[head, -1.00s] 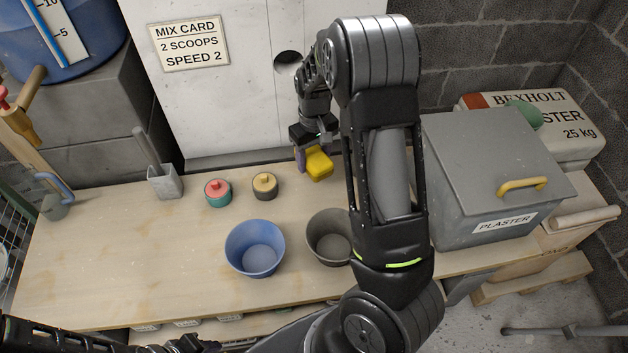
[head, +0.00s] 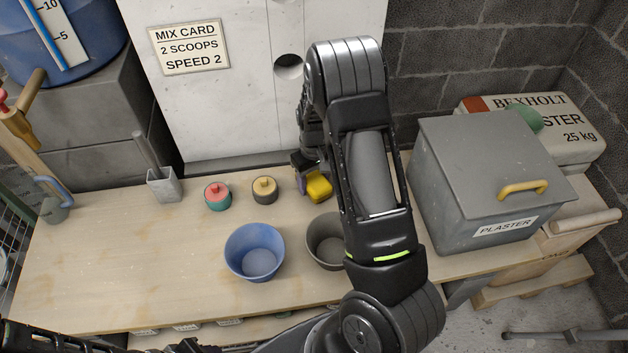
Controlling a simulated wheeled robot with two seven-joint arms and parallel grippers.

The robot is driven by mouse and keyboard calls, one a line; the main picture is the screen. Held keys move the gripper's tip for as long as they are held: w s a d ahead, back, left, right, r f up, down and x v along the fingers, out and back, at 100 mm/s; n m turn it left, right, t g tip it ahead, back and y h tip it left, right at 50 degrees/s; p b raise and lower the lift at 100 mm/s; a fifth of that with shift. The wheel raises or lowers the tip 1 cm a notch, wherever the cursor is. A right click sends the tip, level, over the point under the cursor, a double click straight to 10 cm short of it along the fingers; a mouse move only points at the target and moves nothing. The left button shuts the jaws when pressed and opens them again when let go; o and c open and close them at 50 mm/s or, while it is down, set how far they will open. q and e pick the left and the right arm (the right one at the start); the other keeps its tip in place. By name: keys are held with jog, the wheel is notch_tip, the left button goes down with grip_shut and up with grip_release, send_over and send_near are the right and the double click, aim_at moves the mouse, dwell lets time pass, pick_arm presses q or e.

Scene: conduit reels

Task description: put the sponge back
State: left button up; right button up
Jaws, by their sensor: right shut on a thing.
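The yellow sponge (head: 319,187) is held in my right gripper (head: 311,180), low over the back of the wooden bench, right of the yellow-lidded pot. A purple part shows on its left side. I cannot tell whether the sponge touches the bench. My right forearm hides part of the area to its right. My left arm lies along the bottom left edge, with what looks like its gripper (head: 188,347) partly cut off; its jaws are not clear.
A blue bucket (head: 254,252) and a grey bucket (head: 324,241) stand in front. Red-lidded (head: 217,196) and yellow-lidded (head: 264,190) pots stand left of the sponge. A grey plaster bin (head: 480,180) is at right, a scoop holder (head: 164,185) at left. The bench's left front is clear.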

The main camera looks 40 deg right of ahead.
aim_at(314, 178)
jog(key=shift+f, duration=0.1)
jog(key=o, duration=1.6)
jog(key=shift+o, duration=0.2)
notch_tip(314, 178, up, 12)
jog(key=shift+p, duration=0.35)
